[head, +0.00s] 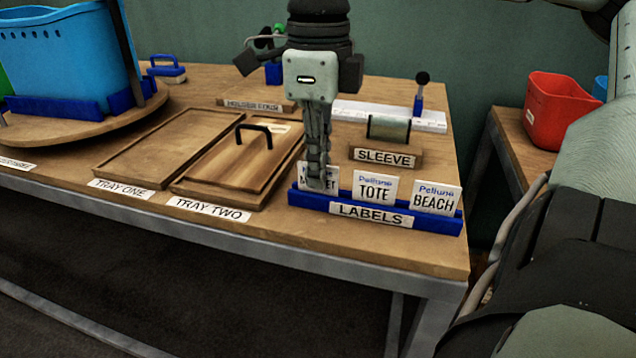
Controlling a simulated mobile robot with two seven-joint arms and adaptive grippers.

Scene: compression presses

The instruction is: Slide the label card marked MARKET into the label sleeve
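The MARKET card (331,178) stands upright in the left end of the blue LABELS rack (293,197), partly hidden behind my finger; only its edges and a few letters show. My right gripper (317,178) points down at this card, with a finger in front of its face. The other finger is hidden, so I cannot tell whether they are closed on it. My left gripper is not in view.
The TOTE card (375,187) and BEACH card (436,197) stand in the same rack. A lidded tray (240,160) with a black handle lies to the left. A white strip with a black-knobbed lever (420,92) stands behind the sleeve. A red bin (558,110) is at the right.

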